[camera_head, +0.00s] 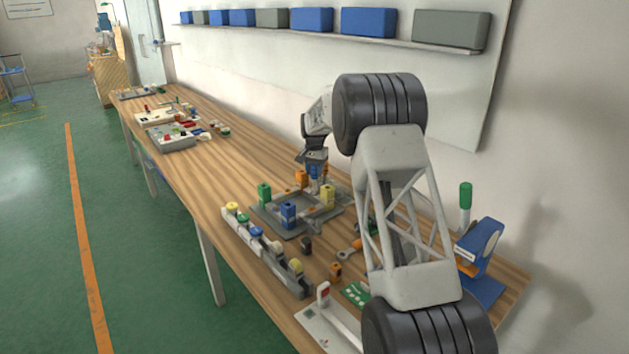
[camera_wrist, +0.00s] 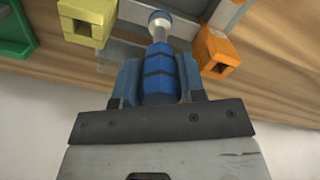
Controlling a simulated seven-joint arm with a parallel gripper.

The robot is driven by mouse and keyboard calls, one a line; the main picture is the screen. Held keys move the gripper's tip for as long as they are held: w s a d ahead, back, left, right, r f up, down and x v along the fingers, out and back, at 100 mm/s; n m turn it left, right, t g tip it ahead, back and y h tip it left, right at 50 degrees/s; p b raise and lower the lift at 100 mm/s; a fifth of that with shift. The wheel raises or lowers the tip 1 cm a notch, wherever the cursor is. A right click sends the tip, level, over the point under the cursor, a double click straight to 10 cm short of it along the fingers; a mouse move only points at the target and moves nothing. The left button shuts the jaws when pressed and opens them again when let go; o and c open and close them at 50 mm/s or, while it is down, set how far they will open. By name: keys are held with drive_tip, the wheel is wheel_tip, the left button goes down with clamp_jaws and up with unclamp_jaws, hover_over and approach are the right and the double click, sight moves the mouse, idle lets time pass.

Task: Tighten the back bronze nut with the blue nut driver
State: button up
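My gripper (camera_head: 313,160) is over the far side of the grey frame fixture (camera_head: 268,220). In the wrist view its two fingers (camera_wrist: 158,78) are shut on the blue nut driver (camera_wrist: 160,62), one on each side of its ribbed handle. The driver's pale metal socket end (camera_wrist: 160,20) points away from the gripper, close to the grey frame. The driver also shows as a small blue shape in the head view (camera_head: 315,173). I cannot clearly make out the back bronze nut; the socket or the fixture may hide it.
The fixture carries a green block (camera_head: 264,194), a blue block (camera_head: 288,214), a yellow block (camera_head: 327,195) and an orange block (camera_head: 301,179). The yellow and orange blocks flank the driver closely. A grey rack of coloured parts (camera_head: 276,264) lies in front. A blue stapler-like device (camera_head: 480,250) stands right.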

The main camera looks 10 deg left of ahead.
drive_tip(key=shift+r, duration=2.25)
drive_tip(key=shift+r, duration=0.15)
drive_tip(key=shift+r, duration=2.8)
drive_tip(key=shift+d, duration=0.1)
